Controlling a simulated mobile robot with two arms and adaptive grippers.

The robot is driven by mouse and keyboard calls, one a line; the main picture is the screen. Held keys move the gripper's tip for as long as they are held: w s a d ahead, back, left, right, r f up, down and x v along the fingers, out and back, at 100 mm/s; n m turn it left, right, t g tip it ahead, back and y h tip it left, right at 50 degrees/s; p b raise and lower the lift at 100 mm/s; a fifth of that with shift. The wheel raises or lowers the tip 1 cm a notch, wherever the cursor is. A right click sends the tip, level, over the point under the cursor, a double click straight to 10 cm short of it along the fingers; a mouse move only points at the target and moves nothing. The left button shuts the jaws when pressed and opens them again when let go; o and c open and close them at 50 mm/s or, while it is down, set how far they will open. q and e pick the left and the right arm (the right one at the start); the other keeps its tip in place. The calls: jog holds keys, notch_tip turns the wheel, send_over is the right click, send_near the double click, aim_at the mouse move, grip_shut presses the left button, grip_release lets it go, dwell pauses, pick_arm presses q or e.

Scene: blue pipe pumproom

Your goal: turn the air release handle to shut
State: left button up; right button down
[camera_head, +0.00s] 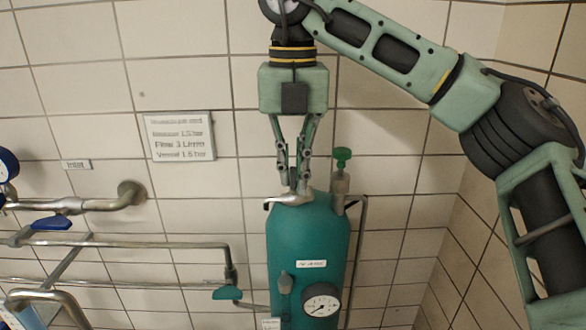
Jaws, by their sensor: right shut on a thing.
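A teal pressure vessel (307,235) stands upright against the tiled wall. On its domed top sits a grey metal fitting, the air release handle (278,201), with a short lever end pointing left. My right gripper (293,186) comes straight down from above, its fingers shut on this handle at the vessel's top. The fingertips hide part of the handle, so its exact turn is hard to tell. My left gripper is not in view.
A green knob (342,155) on a metal stem stands just right of the gripper. A round gauge (321,300) is on the vessel's front. Pipes (130,243) with a blue handle (51,223) and a teal handle (227,293) run at left. A sign (180,137) hangs on the wall.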

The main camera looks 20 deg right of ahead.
aim_at(293, 172)
jog(key=shift+r, duration=0.1)
dwell(0.4)
jog(key=c, duration=1.9)
grip_release()
jog(key=shift+o, duration=0.2)
notch_tip(293, 172, up, 12)
